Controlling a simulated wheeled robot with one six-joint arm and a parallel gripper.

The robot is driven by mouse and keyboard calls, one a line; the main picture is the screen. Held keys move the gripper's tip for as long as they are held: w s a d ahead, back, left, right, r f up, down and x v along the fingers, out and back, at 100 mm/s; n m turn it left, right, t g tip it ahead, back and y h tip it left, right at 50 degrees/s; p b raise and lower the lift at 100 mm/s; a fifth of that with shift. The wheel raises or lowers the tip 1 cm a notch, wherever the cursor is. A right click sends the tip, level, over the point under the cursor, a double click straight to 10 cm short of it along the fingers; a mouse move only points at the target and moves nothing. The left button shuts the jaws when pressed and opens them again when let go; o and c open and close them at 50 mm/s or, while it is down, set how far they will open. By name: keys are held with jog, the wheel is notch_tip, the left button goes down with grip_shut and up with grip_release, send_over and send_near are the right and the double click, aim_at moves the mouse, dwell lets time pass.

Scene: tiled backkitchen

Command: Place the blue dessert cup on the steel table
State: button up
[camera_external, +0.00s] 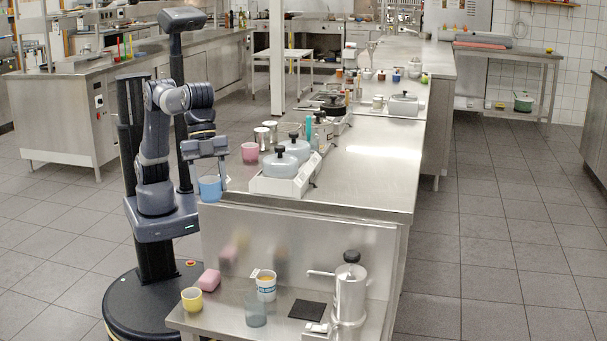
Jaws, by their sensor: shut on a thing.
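The blue dessert cup (209,189) is in my gripper (210,178), which is shut on it. The cup looks upright and is off any surface, just beside the near left corner of the long steel table (360,200). A lower steel table (225,318) stands in front of that end, below the cup. The finger contact on the cup is small and partly hidden.
A pink cup (250,152) and lidded pots (281,162) on a white unit stand on the long table.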

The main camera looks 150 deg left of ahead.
notch_tip(320, 180, up, 8)
jog(key=s+a+r+n+y+p, duration=0.15)
jog(key=a+n+p, duration=0.25)
jog(key=a+p, duration=1.45)
jog(key=s+a+n+y+p, duration=0.15)
jog(key=s+a, duration=0.35)
jog(key=a, duration=0.6)
jog(key=s+a+f+n+g, duration=0.1)
jog(key=s+a+n, duration=0.1)
jog(key=s+a, duration=0.6)
jog(key=s+a+n+p, duration=0.1)
jog(key=s+a+n, duration=0.15)
jog(key=a, duration=1.05)
jog(key=shift+m, duration=0.5)
jog(key=f, duration=0.7)
jog(key=f+p, duration=0.1)
jog(key=f, duration=0.3)
jog(key=shift+s+a+f, duration=0.15)
jog(key=shift+s+f, duration=0.05)
jog(key=shift+s, duration=0.1)
jog(key=shift+f+p, duration=0.45)
jog(key=shift+f, duration=1.6)
jog(key=shift+f, duration=0.1)
